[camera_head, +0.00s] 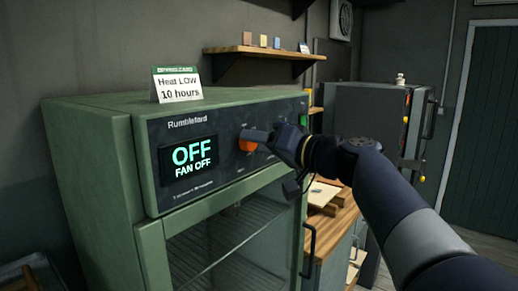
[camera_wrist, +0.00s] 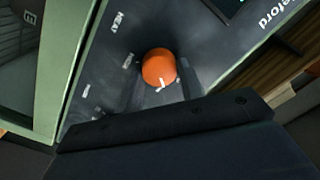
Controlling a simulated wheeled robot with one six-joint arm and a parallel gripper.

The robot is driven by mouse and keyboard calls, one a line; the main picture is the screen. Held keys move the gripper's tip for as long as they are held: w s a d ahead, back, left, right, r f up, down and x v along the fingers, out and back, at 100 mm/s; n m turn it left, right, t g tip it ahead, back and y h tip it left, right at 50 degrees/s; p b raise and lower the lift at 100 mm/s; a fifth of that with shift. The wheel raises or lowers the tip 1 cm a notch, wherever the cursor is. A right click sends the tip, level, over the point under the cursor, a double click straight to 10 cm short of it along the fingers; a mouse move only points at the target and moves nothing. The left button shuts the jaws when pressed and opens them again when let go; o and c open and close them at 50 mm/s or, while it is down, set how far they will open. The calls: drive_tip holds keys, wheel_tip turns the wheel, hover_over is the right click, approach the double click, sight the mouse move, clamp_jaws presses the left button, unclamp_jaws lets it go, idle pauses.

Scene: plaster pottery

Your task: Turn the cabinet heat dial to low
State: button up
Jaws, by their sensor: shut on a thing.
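The green drying cabinet (camera_head: 90,150) has a dark control panel (camera_head: 220,175) with a display (camera_head: 190,160) that reads OFF and FAN OFF. The orange heat dial (camera_head: 246,146) is partly hidden by my gripper (camera_head: 252,140) in the head view. In the wrist view, the round orange dial (camera_wrist: 158,66) sits between the two dark fingers of my gripper (camera_wrist: 160,84), which is shut on it. The dial's white mark points toward the bottom of the wrist picture. The word HEAT and small white labels show on the panel beside it; the smaller ones are too blurred to read.
A card (camera_head: 176,86) on the cabinet top reads Heat LOW, 10 hours. The cabinet's glass door (camera_head: 230,240) is below the panel. A wooden shelf (camera_head: 258,54) with small tiles is behind. A wooden bench (camera_head: 335,225) and a dark grey unit (camera_head: 365,110) stand to the right.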

drive_tip(key=shift+m, duration=1.6)
drive_tip(key=o, duration=1)
drive_tip(key=shift+d+b, duration=0.15)
drive_tip(key=shift+b, duration=0.15)
drive_tip(key=b+v, duration=0.2)
drive_tip(key=v, duration=0.8)
drive_tip(key=shift+s+d+b, duration=0.25)
drive_tip(key=shift+b, duration=0.05)
